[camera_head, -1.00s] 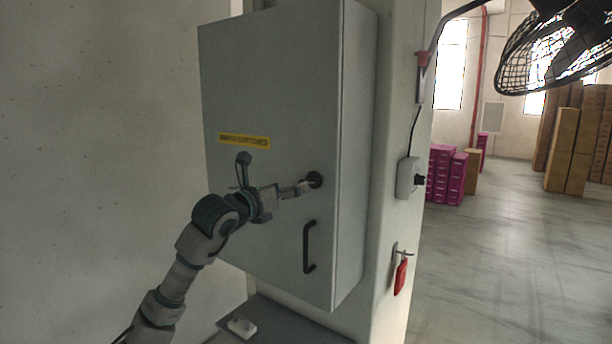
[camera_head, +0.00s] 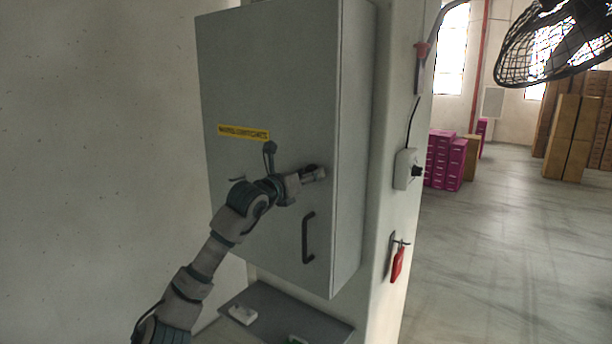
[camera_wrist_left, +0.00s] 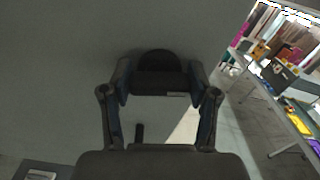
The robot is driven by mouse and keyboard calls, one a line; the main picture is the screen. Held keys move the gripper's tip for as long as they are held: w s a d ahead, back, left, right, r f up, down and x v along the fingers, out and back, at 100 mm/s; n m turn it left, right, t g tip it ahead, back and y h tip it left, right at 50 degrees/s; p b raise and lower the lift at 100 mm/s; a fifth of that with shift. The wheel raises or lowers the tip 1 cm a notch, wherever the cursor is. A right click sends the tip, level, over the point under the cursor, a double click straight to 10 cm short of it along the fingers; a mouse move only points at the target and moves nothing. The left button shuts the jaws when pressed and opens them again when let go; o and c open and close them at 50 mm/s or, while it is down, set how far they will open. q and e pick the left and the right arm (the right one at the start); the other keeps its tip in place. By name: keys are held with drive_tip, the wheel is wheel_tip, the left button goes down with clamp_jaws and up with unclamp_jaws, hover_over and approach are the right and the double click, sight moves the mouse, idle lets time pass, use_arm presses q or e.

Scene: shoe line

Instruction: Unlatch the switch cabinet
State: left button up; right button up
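The grey switch cabinet (camera_head: 285,90) hangs on a pillar with its door closed. A yellow label (camera_head: 243,133) and a black bar handle (camera_head: 308,238) are on the door. My left gripper (camera_head: 318,172) is at the latch near the door's right edge and hides it in the head view. In the left wrist view, the dark latch (camera_wrist_left: 160,82) lies between the two fingertips of my left gripper (camera_wrist_left: 160,88), which seem to touch its two sides. A dark round part shows behind it. My right gripper is out of view.
A grey ledge (camera_head: 280,315) lies below the cabinet. A black fan (camera_head: 555,45) hangs at upper right. Magenta boxes (camera_head: 445,160) stand far off on open floor.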

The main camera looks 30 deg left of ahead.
use_arm(q)
drive_tip(key=shift+d+m, duration=0.1)
drive_tip(key=shift+m, duration=1.3)
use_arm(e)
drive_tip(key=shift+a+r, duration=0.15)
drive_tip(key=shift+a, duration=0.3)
use_arm(q)
drive_tip(key=o, duration=1.2)
drive_tip(key=shift+c, duration=0.2)
drive_tip(key=shift+a, duration=0.2)
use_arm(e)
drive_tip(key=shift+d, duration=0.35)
